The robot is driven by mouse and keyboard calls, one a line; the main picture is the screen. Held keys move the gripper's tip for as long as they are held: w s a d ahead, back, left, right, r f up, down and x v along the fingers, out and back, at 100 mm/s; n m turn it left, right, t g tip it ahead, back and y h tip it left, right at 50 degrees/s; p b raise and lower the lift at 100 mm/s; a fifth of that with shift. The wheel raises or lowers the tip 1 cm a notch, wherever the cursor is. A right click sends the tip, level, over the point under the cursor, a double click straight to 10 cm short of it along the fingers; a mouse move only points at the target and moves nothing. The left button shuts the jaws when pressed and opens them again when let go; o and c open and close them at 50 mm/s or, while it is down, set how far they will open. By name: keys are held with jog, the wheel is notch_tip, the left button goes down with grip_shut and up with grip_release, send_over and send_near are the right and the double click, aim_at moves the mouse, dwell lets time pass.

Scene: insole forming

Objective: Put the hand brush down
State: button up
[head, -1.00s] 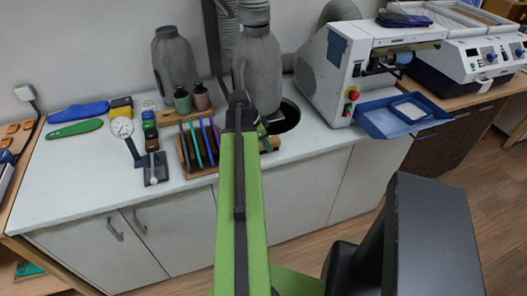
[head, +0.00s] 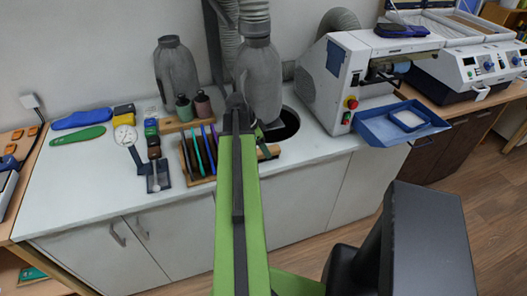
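My green arm reaches forward over the white counter (head: 95,185). My dark gripper (head: 238,108) is at its far end, in front of the grey bottle-shaped sack (head: 259,75). The arm hides the fingertips, so I cannot see whether they are open or shut or hold anything. I cannot clearly make out a hand brush. A small wooden piece (head: 268,152) shows just right of the arm; I cannot tell whether it is a brush handle or part of the tool rack (head: 196,180) left of the arm.
A white machine (head: 330,80) with a blue tray (head: 375,128) stands further right. The counter's front left is clear.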

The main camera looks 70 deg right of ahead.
jog(key=p+v, duration=0.6)
jog(key=v, duration=0.3)
jog(key=shift+p, duration=0.4)
